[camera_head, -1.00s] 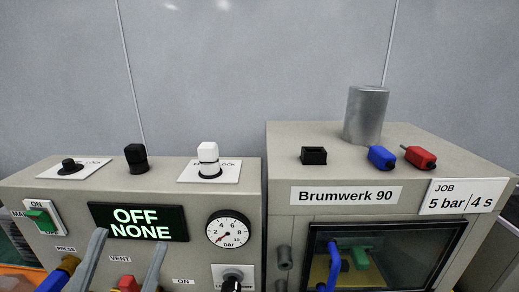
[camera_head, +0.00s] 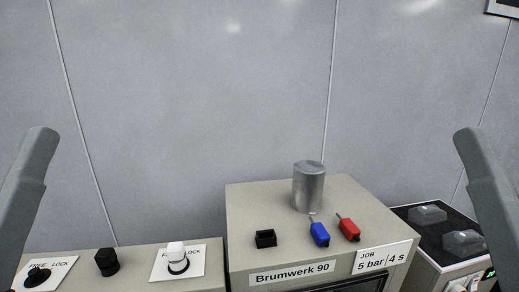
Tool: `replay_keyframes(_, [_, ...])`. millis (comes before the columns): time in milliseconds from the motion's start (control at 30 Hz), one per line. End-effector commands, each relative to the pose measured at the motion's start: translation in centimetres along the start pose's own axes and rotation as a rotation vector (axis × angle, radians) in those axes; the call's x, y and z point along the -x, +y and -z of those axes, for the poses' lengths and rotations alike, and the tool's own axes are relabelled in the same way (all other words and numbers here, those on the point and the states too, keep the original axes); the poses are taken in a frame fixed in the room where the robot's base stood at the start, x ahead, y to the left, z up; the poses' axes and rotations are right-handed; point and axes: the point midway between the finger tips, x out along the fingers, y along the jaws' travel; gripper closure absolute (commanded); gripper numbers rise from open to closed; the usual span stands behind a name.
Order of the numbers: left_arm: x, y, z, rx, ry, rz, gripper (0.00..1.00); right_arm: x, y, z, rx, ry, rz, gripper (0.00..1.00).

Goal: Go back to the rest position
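Neither gripper shows in the head view. A grey, smooth part of my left arm stands up at the left edge, and a matching part of my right arm stands up at the right edge. Both are apart from the machine. The Brumwerk 90 box (camera_head: 245,223) stands right of centre, with a metal cylinder (camera_head: 308,187), a black socket block (camera_head: 265,239), a blue plug (camera_head: 319,234) and a red plug (camera_head: 348,229) on top.
The lower panel box (camera_head: 135,265) at left carries a black knob (camera_head: 107,262), a white knob (camera_head: 176,257) and another black knob (camera_head: 38,277). Space above is free.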

Motion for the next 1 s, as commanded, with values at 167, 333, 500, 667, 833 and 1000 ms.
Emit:
replay_keyframes(167, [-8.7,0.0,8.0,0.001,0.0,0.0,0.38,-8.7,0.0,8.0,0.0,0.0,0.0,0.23])
replay_keyframes(333, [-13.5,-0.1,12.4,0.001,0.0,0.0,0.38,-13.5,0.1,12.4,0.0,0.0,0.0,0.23])
replay_keyframes(500, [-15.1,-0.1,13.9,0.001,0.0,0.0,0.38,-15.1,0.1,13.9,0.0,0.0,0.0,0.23])
replay_keyframes(667, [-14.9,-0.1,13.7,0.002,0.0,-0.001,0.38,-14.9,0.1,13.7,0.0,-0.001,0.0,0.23])
replay_keyframes(833, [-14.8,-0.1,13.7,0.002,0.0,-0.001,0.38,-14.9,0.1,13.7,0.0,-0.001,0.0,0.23])
replay_keyframes(1000, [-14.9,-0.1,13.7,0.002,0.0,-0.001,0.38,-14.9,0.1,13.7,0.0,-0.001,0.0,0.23])
